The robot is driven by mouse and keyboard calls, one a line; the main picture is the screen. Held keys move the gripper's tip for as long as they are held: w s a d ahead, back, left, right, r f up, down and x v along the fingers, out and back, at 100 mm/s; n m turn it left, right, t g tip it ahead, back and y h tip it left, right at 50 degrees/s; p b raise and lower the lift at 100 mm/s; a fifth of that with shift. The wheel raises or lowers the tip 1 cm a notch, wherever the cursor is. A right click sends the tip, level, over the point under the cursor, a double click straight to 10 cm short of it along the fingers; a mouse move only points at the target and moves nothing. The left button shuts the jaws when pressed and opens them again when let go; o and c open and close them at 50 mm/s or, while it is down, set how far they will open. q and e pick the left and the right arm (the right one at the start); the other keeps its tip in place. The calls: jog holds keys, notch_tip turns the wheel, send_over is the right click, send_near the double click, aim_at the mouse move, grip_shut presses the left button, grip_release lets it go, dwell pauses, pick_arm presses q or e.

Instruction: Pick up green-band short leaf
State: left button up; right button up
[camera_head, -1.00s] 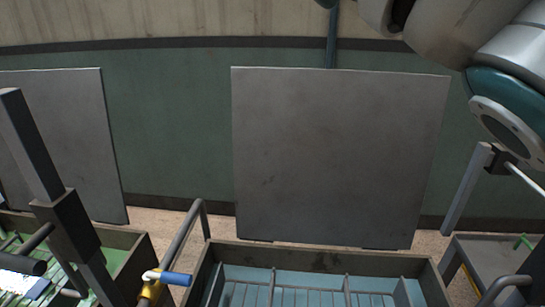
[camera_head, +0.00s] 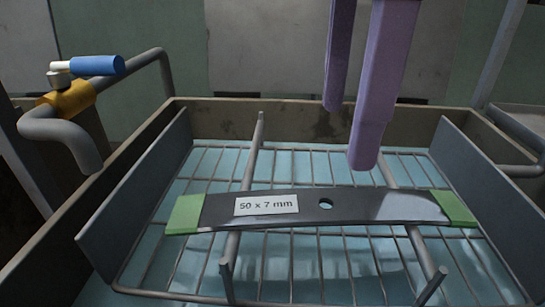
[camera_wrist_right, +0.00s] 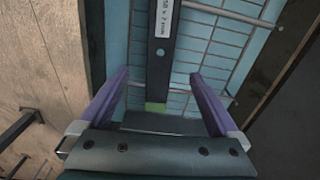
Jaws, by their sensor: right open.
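The green-band short leaf (camera_head: 300,206) is a dark flat steel bar with a green band at each end, a hole near its middle and a "50 x 7 mm" label. It lies crosswise on the wire rack (camera_head: 290,262) in the tray. My right gripper (camera_head: 348,135) has two purple fingers, open and empty, pointing down above the rack near the leaf. In the right wrist view the leaf (camera_wrist_right: 159,65) runs lengthwise between the spread fingers (camera_wrist_right: 160,78), with one green end towards the palm. Contact with the fingers is not visible. My left gripper is not in view.
The tray has brown walls (camera_head: 295,121) and a blue floor. Grey upright plates (camera_head: 141,190) flank the leaf on both sides. A bent pipe handle (camera_head: 60,138) with a yellow fitting and blue grip stands at the left.

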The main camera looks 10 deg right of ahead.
aim_at(325, 202)
notch_tip(325, 202, down, 4)
jog(key=shift+r, duration=0.15)
jog(key=f, duration=0.5)
jog(key=shift+w+a+f, duration=0.1)
jog(key=shift+a+f, duration=0.15)
jog(key=shift+f, duration=0.05)
grip_shut()
dwell(0.4)
jog(key=shift+r, duration=0.1)
